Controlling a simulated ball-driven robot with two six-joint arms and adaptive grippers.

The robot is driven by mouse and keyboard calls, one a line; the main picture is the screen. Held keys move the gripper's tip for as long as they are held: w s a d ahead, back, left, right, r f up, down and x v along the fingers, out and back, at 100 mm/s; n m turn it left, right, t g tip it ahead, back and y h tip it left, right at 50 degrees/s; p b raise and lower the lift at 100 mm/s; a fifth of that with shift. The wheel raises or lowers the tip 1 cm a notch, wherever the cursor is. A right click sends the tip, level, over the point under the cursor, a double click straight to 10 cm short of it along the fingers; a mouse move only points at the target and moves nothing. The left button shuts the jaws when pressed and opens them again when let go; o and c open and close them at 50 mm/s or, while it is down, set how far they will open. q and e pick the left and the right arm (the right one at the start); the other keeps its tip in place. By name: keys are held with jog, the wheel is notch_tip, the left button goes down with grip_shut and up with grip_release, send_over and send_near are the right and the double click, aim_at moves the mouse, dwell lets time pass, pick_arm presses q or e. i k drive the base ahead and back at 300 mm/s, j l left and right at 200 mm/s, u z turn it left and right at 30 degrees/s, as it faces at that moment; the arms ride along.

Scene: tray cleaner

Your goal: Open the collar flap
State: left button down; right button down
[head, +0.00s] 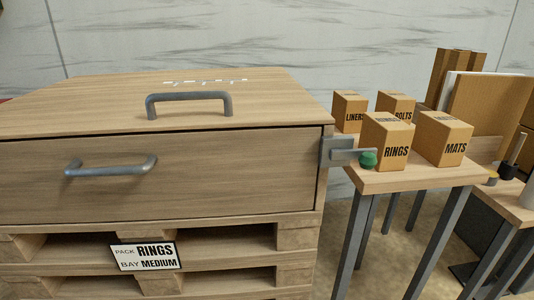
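A wooden crate stands on a pallet at the left and middle of the head view. Its front panel (230,172), which looks like the collar flap, is upright and flush with the crate. A grey bar handle (110,167) is on the panel. The top lid (90,97) lies flat and has a grey handle (189,98). A grey metal latch (340,152) sits at the panel's right edge, its arm reaching right to a green knob (368,160). Neither gripper is in view.
The pallet (270,238) bears a sign (146,256) reading "PACK RINGS BAY MEDIUM". A table (440,180) to the right holds boxes marked RINGS (388,143), MATS (443,138), LINERS (350,112) and BOLTS (397,104), close to the knob. Another table (505,205) stands at the far right.

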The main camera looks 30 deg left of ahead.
aim_at(209, 172)
jog(key=k+u, duration=0.15)
jog(key=u, duration=1.45)
